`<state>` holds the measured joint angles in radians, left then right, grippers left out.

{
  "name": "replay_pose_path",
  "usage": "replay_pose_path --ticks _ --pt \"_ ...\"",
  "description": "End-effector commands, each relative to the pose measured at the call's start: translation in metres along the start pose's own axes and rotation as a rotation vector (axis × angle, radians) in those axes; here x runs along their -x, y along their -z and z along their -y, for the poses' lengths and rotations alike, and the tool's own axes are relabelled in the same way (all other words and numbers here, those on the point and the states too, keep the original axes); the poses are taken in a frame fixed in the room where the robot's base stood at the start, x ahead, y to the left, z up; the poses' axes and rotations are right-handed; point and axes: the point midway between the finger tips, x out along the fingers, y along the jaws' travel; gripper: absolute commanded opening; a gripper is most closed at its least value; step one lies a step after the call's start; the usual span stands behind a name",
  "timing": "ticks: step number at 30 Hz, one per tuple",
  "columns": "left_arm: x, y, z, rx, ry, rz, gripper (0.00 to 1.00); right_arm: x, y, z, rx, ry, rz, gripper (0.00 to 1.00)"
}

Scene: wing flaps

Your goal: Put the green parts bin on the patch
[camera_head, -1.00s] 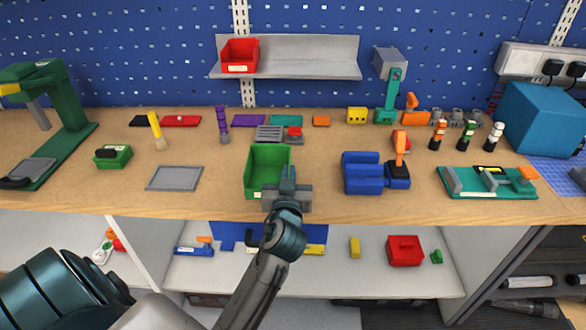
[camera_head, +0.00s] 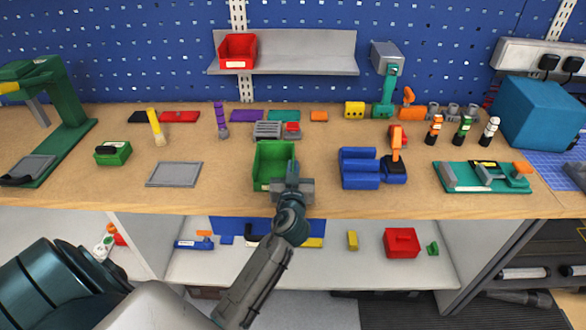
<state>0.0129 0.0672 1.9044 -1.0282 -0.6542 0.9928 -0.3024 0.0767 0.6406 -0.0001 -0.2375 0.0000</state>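The green parts bin (camera_head: 270,154) is near the front edge of the workbench, left of the blue bins. My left gripper (camera_head: 291,178) is at its front right corner and appears shut on the bin's front wall; the fingertips are partly hidden. Whether the bin touches the bench is hard to tell. A flat grey rectangular patch (camera_head: 174,174) with a lighter rim lies bare on the bench to the left of the bin. My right gripper is out of view.
Blue bins (camera_head: 359,170) stand right of the green bin. A grey block with a red part (camera_head: 268,130) is just behind it. A small green box (camera_head: 113,153) and a yellow-handled brush (camera_head: 155,128) are near the patch. The bench between bin and patch is clear.

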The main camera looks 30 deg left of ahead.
Motion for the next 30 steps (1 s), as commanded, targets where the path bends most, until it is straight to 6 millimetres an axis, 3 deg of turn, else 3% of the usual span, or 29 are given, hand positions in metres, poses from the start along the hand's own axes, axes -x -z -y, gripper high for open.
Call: replay_pose_path --ticks 1,3,5,16,30 --pt "0.000 -0.003 0.000 0.001 0.000 -0.001 0.00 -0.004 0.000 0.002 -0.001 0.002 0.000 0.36" --pt "0.000 -0.001 0.000 0.001 0.000 0.000 0.18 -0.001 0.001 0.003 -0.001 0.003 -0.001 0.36" --pt "0.000 -0.001 0.000 0.000 0.000 0.000 0.26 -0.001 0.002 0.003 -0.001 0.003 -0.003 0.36" --pt "0.000 0.004 0.000 0.000 0.000 0.000 0.26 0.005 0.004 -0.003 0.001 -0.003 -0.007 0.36" --pt "0.095 -0.003 0.000 0.005 0.002 0.003 0.26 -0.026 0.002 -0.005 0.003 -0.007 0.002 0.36"
